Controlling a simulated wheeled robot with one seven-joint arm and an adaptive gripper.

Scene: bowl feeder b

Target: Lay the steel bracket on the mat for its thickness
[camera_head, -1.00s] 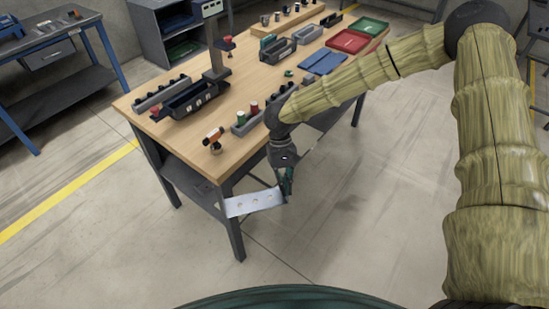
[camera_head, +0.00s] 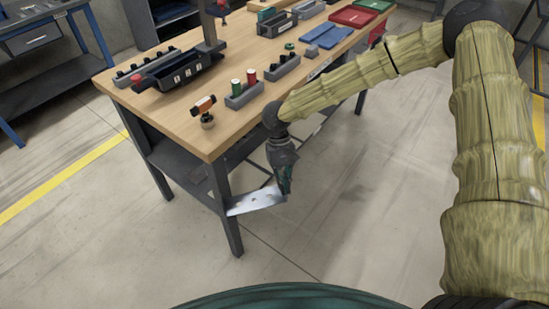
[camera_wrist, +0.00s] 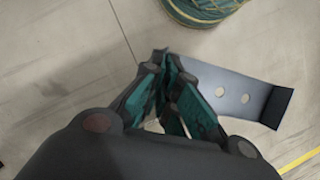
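The steel bracket (camera_head: 256,202) is a pale metal strip with holes. My gripper (camera_head: 284,188) is shut on one end of it, low in front of the workbench's near corner. In the wrist view, the bracket (camera_wrist: 232,92) reaches right from the fingertips (camera_wrist: 162,62) and ends in a dark bent flange. In the head view its far end overlaps the bench leg; I cannot tell whether they touch. Flat blue pieces (camera_head: 328,38) lie at the bench's back right, beside a red one (camera_head: 353,16) and a green one (camera_head: 374,4). I cannot tell which is the mat.
The wooden workbench (camera_head: 190,122) carries a black bin (camera_head: 180,75), a grey holder with green and red cylinders (camera_head: 243,97) and an orange-and-black tool on a stand (camera_head: 206,110). Another bench (camera_head: 50,90) stands at the left. The floor in front is clear.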

